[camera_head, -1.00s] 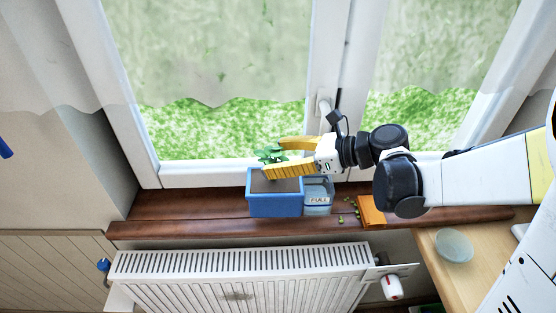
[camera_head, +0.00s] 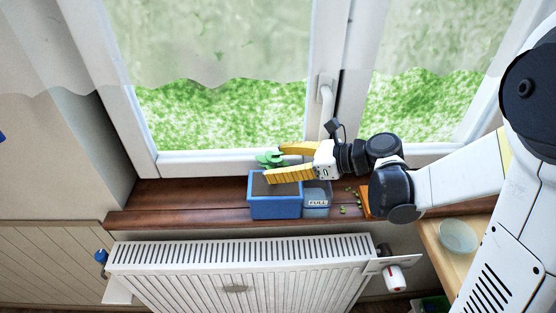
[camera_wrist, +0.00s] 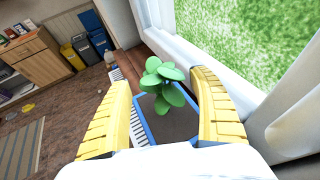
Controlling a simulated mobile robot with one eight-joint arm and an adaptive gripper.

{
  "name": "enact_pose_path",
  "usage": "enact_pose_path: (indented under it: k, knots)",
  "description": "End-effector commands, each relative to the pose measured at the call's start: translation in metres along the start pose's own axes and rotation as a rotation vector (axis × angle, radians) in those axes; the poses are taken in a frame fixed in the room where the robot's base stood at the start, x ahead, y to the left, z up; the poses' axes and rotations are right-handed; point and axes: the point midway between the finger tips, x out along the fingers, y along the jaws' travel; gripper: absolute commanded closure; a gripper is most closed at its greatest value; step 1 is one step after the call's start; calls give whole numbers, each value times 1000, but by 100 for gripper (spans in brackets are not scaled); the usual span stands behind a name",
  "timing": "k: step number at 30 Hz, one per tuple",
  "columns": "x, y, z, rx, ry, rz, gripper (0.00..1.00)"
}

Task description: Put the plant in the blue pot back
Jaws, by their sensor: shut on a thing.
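The small green-leaved plant (camera_head: 270,159) is at the tips of my gripper (camera_head: 277,163), over the blue pot (camera_head: 275,207). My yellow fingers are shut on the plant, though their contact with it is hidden. In the wrist view the plant (camera_wrist: 161,83) stands upright between the fingertips (camera_wrist: 162,80), with the dark soil of the blue pot (camera_wrist: 137,122) below it. The lower finger crosses above the soil. I cannot tell whether the plant's base touches the soil.
The pot stands on the brown wooden windowsill (camera_head: 170,196), close to the window. A white radiator (camera_head: 240,262) is below. The sill left of the pot is clear.

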Motion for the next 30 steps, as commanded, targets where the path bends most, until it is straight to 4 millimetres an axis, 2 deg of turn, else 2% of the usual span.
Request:
enact_pose_path:
  k: [4, 5, 6, 7, 18, 21, 30]
  knots:
    - [1, 0, -3, 1, -2, 0, 67]
    - [1, 0, -3, 0, 0, 0, 20]
    - [1, 0, -3, 0, 0, 0, 8]
    - [1, 0, -2, 0, 0, 0, 4]
    - [1, 0, -3, 0, 0, 0, 4]
    - [-14, -1, -2, 2, 0, -3, 4]
    - [-78, -2, -30, 3, 0, -6, 4]
